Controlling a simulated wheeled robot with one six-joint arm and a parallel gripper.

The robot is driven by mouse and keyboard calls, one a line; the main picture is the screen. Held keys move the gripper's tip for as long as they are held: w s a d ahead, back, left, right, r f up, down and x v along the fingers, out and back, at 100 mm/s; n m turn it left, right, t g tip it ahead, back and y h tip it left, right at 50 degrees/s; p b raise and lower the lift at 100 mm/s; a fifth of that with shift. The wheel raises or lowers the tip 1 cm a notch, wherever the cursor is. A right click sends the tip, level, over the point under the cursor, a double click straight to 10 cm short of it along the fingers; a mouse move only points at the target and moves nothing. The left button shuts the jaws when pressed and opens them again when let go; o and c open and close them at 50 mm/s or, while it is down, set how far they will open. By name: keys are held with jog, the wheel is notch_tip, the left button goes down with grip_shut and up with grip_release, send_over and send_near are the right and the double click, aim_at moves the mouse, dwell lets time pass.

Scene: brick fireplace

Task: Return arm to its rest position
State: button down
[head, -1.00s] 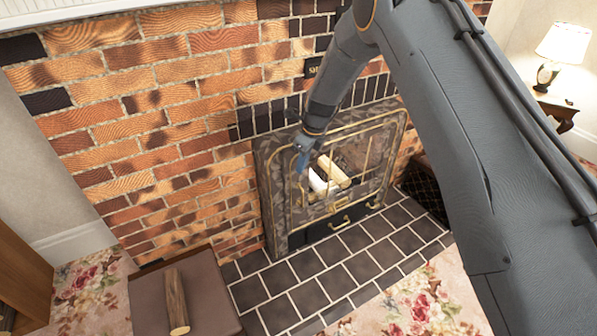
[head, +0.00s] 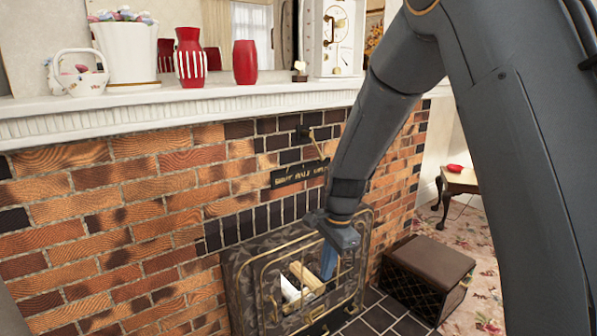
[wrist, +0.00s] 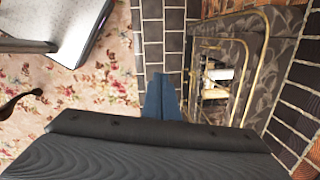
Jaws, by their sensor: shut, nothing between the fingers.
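My gripper (head: 329,262) hangs in front of the fireplace in the head view, its blue fingers pointing down. In the wrist view the blue fingers (wrist: 162,78) lie together with nothing between them, above the dark hearth tiles. The fireplace (head: 250,275) has a patterned front with brass rails and stands right behind my gripper. Pale logs (head: 303,280) lie inside it; they also show in the wrist view (wrist: 218,76). My gripper looks apart from the fireplace, though the exact gap cannot be told.
A mantel (head: 200,105) above carries red vases (head: 190,58), a white planter (head: 127,52) and a clock (head: 333,38). A brown-topped box (head: 428,262) stands right of the hearth. A small table (head: 460,180) is farther right.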

jog(key=s+d+r+n, duration=0.2)
jog(key=s+d+n, duration=0.2)
jog(key=s, duration=0.3)
jog(key=s+d+r+n, duration=0.2)
jog(key=s+d+n, duration=0.2)
jog(key=s, duration=0.4)
jog(key=s+d+r+n+h+p, duration=0.1)
jog(key=s+d+n, duration=0.3)
jog(key=s, duration=0.4)
jog(key=shift+s+r+n+g, duration=0.2)
jog(key=shift+r+n+g, duration=0.1)
jog(key=shift+r, duration=0.1)
jog(key=shift+d, duration=0.2)
